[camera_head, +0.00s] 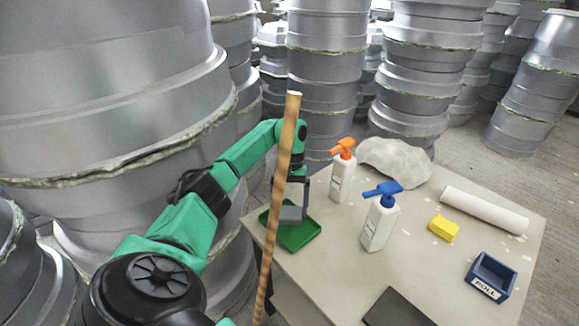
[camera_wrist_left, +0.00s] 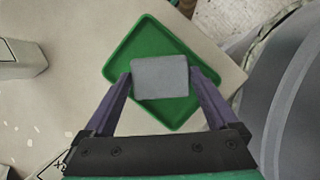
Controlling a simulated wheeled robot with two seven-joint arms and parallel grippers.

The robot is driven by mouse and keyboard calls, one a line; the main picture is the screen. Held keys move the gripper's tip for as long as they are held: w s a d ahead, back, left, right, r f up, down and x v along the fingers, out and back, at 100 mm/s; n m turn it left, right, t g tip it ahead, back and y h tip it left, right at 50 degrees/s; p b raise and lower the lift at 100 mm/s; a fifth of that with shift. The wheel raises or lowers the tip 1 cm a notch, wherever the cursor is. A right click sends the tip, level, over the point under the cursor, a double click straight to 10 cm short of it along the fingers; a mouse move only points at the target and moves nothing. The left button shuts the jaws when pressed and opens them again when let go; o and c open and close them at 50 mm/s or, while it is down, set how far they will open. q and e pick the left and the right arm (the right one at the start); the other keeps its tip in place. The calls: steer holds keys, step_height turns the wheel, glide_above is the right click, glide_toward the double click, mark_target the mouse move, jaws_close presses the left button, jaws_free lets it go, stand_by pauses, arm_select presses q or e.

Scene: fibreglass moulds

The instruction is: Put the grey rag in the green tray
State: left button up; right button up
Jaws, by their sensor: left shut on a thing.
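The grey rag (camera_head: 291,214) is a small flat block-like piece over the green tray (camera_head: 300,239) at the table's left corner. My left gripper (camera_head: 293,207) is shut on the rag and points down over the tray. In the left wrist view the rag (camera_wrist_left: 160,77) sits between the two purple fingers, with the tray (camera_wrist_left: 148,38) behind it on all sides. I cannot tell whether the rag touches the tray floor. A wooden pole partly covers the gripper and tray in the head view. My right gripper is not in view.
The wooden pole (camera_head: 277,190) stands close in front. On the table (camera_head: 340,262) are an orange-topped bottle (camera_head: 342,175), a blue-topped bottle (camera_head: 379,222), a yellow sponge (camera_head: 443,229), a white roll (camera_head: 485,211), a blue box (camera_head: 490,277) and a dark sheet (camera_head: 396,309). Stacked moulds (camera_head: 325,60) surround it.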

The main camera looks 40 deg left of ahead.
mark_target(290, 208)
arm_select(q)
step_height(290, 208, down, 3)
steer(key=shift+r, duration=0.1)
steer(key=o, duration=0.8)
steer(key=shift+o, duration=0.2)
